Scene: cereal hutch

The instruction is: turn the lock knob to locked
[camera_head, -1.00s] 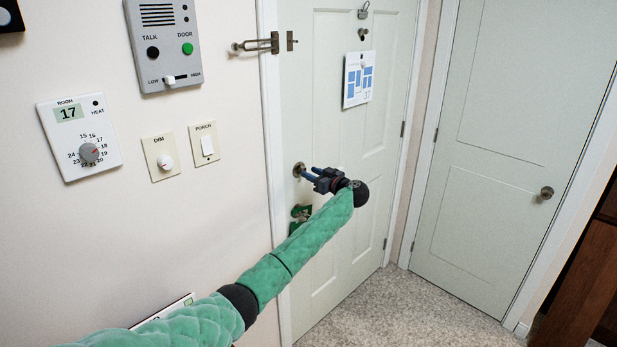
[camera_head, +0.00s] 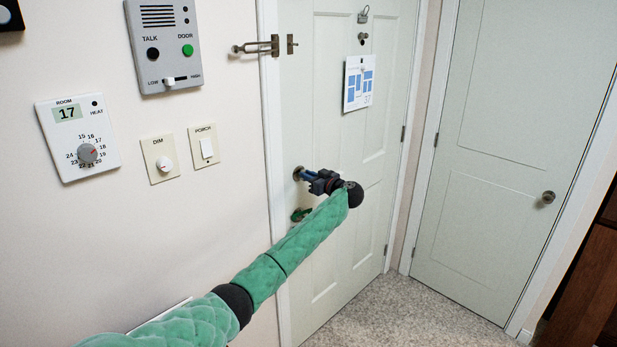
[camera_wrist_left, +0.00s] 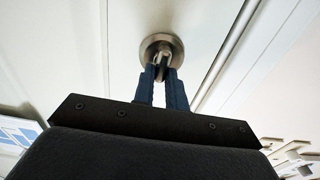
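The lock knob (camera_head: 297,173) is a small metal turn piece on a round metal plate near the left edge of the pale door (camera_head: 335,225). In the left wrist view the lock knob (camera_wrist_left: 161,47) is at the top centre, its turn piece between the blue fingertips. My left gripper (camera_head: 304,174) reaches it from the right and looks shut on the turn piece; its blue fingers also show in the wrist view (camera_wrist_left: 162,72). The fingers partly hide the turn piece, so its exact angle is hard to tell. My right gripper is not in view.
A metal latch (camera_head: 262,47) is above on the frame. A thermostat (camera_head: 78,137), dimmer (camera_head: 160,158), porch switch (camera_head: 204,146) and intercom (camera_head: 163,45) are on the left wall.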

